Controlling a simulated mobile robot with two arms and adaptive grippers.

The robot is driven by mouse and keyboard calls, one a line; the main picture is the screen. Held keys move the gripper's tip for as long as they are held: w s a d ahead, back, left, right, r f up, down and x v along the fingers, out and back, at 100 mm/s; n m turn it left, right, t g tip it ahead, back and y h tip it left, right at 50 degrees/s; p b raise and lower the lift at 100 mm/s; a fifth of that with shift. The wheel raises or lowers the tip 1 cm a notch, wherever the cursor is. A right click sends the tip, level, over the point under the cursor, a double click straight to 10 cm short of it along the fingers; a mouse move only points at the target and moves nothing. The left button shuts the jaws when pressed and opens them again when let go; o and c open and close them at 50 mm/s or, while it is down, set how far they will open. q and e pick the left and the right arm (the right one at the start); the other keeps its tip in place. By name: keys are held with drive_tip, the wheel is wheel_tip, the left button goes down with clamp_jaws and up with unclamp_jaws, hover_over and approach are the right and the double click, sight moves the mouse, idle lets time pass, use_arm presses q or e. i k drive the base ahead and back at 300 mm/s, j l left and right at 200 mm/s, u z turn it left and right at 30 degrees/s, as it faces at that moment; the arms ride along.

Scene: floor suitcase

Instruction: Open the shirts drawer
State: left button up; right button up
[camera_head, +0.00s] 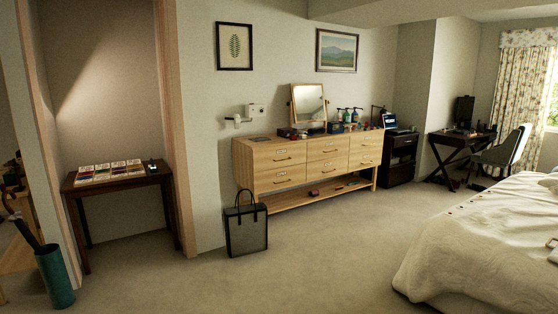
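A light wooden dresser (312,185) stands against the back wall in the middle of the head view. It has two rows of drawers with dark bar handles, and all of them look shut. The upper left drawer (268,160) and the lower left drawer (268,182) carry small pale labels. The upper middle drawer (318,153) may carry one too. The lettering is too small to read, so I cannot tell which is the shirts drawer. Neither of my grippers is in view.
A dark mesh bag (246,231) stands on the floor before the dresser's left end. The carpet (320,265) ahead is clear. A bed (485,240) fills the right. A small dark table (120,180) stands in an alcove at left, near a teal bin (55,280).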

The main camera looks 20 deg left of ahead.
sight(280, 156)
drive_tip(key=i+j+u, duration=0.15)
drive_tip(key=j+u, duration=0.3)
drive_tip(key=j, duration=0.15)
drive_tip(key=i+j+u, duration=0.3)
drive_tip(key=j+u, duration=0.15)
drive_tip(key=j, duration=0.15)
drive_tip(key=i+j+u, duration=0.7)
drive_tip(key=j+u, duration=0.25)
drive_tip(key=i+z, duration=0.1)
drive_tip(key=i, duration=0.45)
drive_tip(key=i+j+z, duration=0.15)
drive_tip(key=i, duration=0.45)
drive_tip(key=i+j+z, duration=0.1)
drive_tip(key=i, duration=0.45)
drive_tip(key=i+l+z, duration=0.25)
drive_tip(key=i+z, duration=0.25)
drive_tip(key=i+l+z, duration=0.1)
drive_tip(key=i+z, duration=0.2)
drive_tip(key=z, duration=0.2)
drive_tip(key=i+j+z, duration=0.1)
drive_tip(key=i+z, duration=0.4)
drive_tip(key=i+j+z, duration=0.25)
drive_tip(key=z, duration=0.25)
drive_tip(key=i+l, duration=0.15)
drive_tip(key=i, duration=0.5)
drive_tip(key=i+l+z, duration=0.1)
drive_tip(key=i, duration=0.5)
